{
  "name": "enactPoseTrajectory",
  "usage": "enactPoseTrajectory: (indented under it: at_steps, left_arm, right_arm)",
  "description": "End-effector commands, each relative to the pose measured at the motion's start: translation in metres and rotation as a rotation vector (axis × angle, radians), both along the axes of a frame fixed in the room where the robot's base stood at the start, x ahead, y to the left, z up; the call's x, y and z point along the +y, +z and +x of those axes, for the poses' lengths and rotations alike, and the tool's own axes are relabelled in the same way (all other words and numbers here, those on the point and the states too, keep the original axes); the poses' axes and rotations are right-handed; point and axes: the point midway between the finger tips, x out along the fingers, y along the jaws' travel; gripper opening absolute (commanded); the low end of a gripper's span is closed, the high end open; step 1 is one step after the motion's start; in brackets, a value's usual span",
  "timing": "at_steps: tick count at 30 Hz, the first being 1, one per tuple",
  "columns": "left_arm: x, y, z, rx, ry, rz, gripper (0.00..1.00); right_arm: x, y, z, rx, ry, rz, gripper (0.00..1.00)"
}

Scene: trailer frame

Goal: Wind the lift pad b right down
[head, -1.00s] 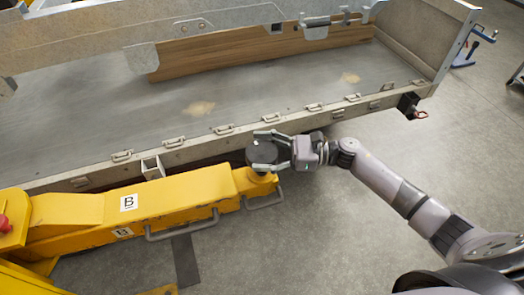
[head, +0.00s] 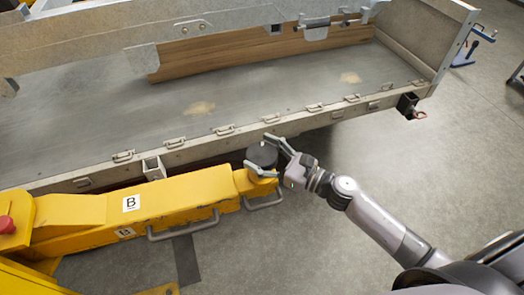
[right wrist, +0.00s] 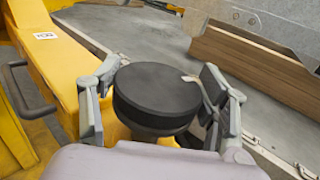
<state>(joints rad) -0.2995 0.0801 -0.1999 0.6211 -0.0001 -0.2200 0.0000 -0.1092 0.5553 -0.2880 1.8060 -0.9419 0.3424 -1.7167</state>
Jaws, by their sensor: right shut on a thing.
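The lift pad b (head: 262,157) is a round black disc at the end of the yellow lift arm marked B (head: 165,200). It sits beside the lower edge of the trailer frame. My right gripper (head: 268,154) has its fingers around the pad's rim. In the right wrist view the pad (right wrist: 156,92) fills the space between the two fingers (right wrist: 158,100), and the gripper is shut on it. The pad's underside and stem are mostly hidden. My left gripper is not in view.
The trailer frame (head: 220,138) with its side rail and hooks runs along behind the pad. A metal handle (head: 183,226) sticks out of the yellow arm's near side. A red knob (head: 6,224) is at far left. Open concrete floor lies to the right.

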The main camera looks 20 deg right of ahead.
Motion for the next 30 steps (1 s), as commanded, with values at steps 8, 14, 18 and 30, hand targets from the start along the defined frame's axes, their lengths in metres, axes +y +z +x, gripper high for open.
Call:
enactPoseTrajectory:
  at_steps: [8, 14, 18, 30]
  left_arm:
    - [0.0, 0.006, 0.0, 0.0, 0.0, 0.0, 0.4]
    - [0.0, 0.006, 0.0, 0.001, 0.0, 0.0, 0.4]
    - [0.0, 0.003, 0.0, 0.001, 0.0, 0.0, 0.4]
    - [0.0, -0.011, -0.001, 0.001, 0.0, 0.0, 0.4]
  right_arm:
    - [0.002, 0.002, -0.001, 0.001, -0.266, 0.007, 0.41]
    - [0.002, 0.002, 0.0, 0.0, -0.457, 0.01, 0.41]
    - [0.002, 0.001, 0.0, 0.0, -0.591, 0.011, 0.41]
    - [0.001, 0.002, 0.001, -0.004, -0.926, 0.007, 0.41]
